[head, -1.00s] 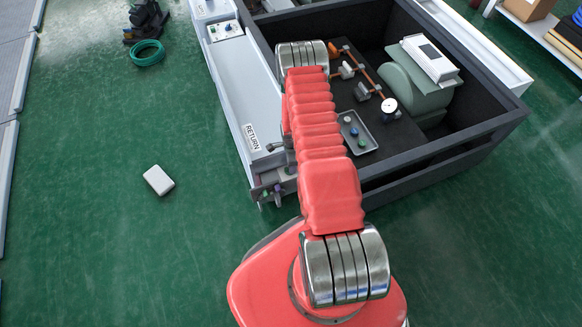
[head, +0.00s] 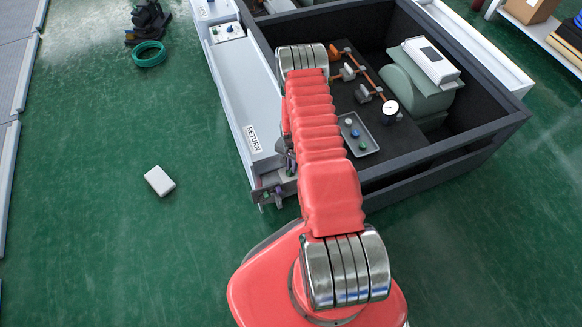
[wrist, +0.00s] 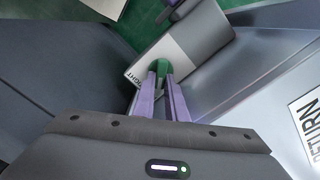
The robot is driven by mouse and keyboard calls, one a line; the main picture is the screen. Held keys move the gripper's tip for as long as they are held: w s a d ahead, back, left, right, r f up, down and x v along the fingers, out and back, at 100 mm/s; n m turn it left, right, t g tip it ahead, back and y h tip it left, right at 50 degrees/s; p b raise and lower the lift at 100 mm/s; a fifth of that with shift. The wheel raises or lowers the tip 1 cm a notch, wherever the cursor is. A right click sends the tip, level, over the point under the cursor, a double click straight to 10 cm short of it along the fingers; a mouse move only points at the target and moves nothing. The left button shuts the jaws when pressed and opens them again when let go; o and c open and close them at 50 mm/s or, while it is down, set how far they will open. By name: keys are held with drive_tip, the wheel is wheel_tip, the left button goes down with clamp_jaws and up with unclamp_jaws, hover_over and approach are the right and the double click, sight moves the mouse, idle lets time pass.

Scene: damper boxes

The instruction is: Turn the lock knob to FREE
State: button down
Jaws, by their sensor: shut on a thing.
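A green knob (wrist: 160,68) sits on a grey block (wrist: 205,38) in the wrist view. My gripper (wrist: 160,79) has its two purple fingers closed on this knob, one on each side. A pale label (wrist: 153,62) on the block beside the knob is partly covered, and only some of its letters, such as "GHT", can be read. In the head view my red arm reaches over the near end of the pale box, and it hides much of the gripper and the knob.
The pale box with the "RETURN" label (head: 253,138) lies left of my arm. A dark-walled bay (head: 440,155) on the right holds a small tray (head: 359,134) and copper piping. A white block (head: 159,181) lies on the green floor, which is mostly clear at left.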

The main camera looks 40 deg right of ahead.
drive_tip(key=shift+w+d+r+n, duration=0.15)
drive_tip(key=shift+w+n, duration=0.2)
drive_tip(key=shift+n, duration=0.75)
drive_tip(key=c, duration=1.8)
unclamp_jaws()
wheel_tip(320, 180, up, 14)
drive_tip(key=shift+s+f, duration=0.2)
drive_tip(key=shift+f, duration=0.05)
